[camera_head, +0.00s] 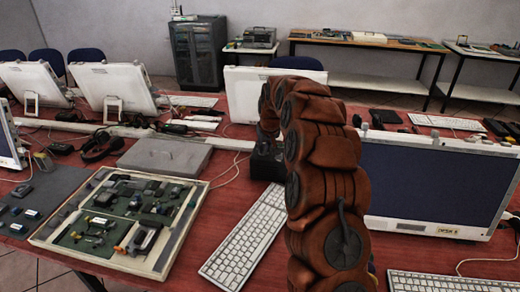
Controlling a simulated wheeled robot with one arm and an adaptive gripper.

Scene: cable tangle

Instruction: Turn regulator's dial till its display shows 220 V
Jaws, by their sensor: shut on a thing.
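My reddish-brown arm rises through the middle of the view and bends over at the top. Its far end reaches down behind my nearer arm links. My gripper (266,141) shows there only as a small dark part, largely hidden. It is shut on the dial of the regulator, at the top of a dark box. The regulator (266,166) is that dark box, standing on the red table just left of my arm. The dial itself and the fingertips are hidden. I cannot see the display or read any value.
A white keyboard (245,239) lies in front of the regulator. A framed board of electronic parts (187,217) and a grey case (164,157) lie to the left. A large monitor (436,184) stands close to the right of my arm. Loose cables run across the table.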

